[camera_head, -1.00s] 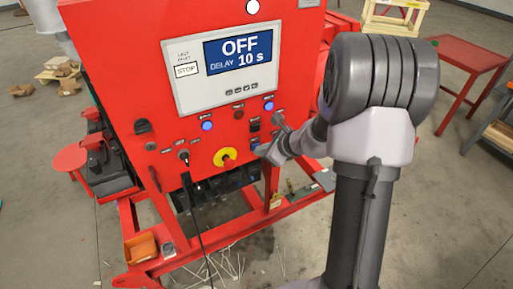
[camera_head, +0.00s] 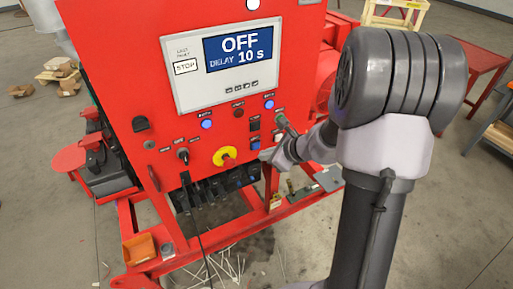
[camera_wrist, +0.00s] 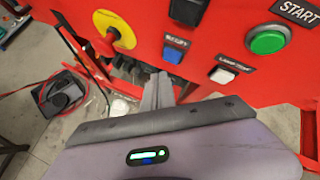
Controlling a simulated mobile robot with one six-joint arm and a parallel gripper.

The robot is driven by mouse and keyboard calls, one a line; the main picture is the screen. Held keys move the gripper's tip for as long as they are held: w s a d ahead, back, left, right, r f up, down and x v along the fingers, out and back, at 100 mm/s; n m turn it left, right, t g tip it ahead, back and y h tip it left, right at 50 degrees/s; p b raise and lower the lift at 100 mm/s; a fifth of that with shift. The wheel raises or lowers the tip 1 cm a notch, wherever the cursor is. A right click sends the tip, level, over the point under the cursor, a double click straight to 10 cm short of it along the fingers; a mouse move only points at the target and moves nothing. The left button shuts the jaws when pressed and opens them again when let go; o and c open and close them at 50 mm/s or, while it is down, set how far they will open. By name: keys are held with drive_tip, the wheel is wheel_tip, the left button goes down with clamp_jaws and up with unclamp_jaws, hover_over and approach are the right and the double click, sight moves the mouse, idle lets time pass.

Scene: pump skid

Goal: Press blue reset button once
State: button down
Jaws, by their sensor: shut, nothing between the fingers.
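A square blue button (camera_wrist: 173,53) sits on the red panel below a small label I cannot read surely. It also shows in the head view (camera_head: 255,145), low on the panel, right of the yellow-ringed knob. My gripper (camera_wrist: 160,78) is shut and empty. Its tips are just below the blue button in the wrist view; I see no contact. In the head view my gripper (camera_head: 266,156) is close to the panel, just below and right of that button. Two round blue lights (camera_head: 206,124) (camera_head: 269,104) glow higher on the panel.
A white button (camera_wrist: 222,75) and a green START button (camera_wrist: 267,42) lie to the right. A black switch (camera_wrist: 188,10) is above. A red knob on a yellow ring (camera_wrist: 114,30) is left. The display (camera_head: 238,54) reads OFF, DELAY 10 s.

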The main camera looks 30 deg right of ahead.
drive_tip(key=s+b, duration=0.1)
drive_tip(key=s, duration=0.3)
idle(0.8)
drive_tip(key=s+a+r+n+g+y+b, duration=0.1)
drive_tip(key=s+a+n+b, duration=0.3)
drive_tip(key=a, duration=0.3)
drive_tip(key=s+a+r+n+g+y+b, duration=0.1)
drive_tip(key=s+a+n+b, duration=0.1)
drive_tip(key=a+n+b, duration=0.35)
drive_tip(key=s+a+f+n+h+b, duration=0.1)
drive_tip(key=s+a+n+b, duration=0.1)
drive_tip(key=s+n, duration=0.5)
drive_tip(key=s+a+f+n+g+h+b, duration=0.1)
drive_tip(key=s+a+n+h+b, duration=0.1)
drive_tip(key=s+n, duration=0.5)
drive_tip(key=shift+s+a+b, duration=0.6)
drive_tip(key=shift+a+b, duration=0.1)
drive_tip(key=shift+a, duration=0.15)
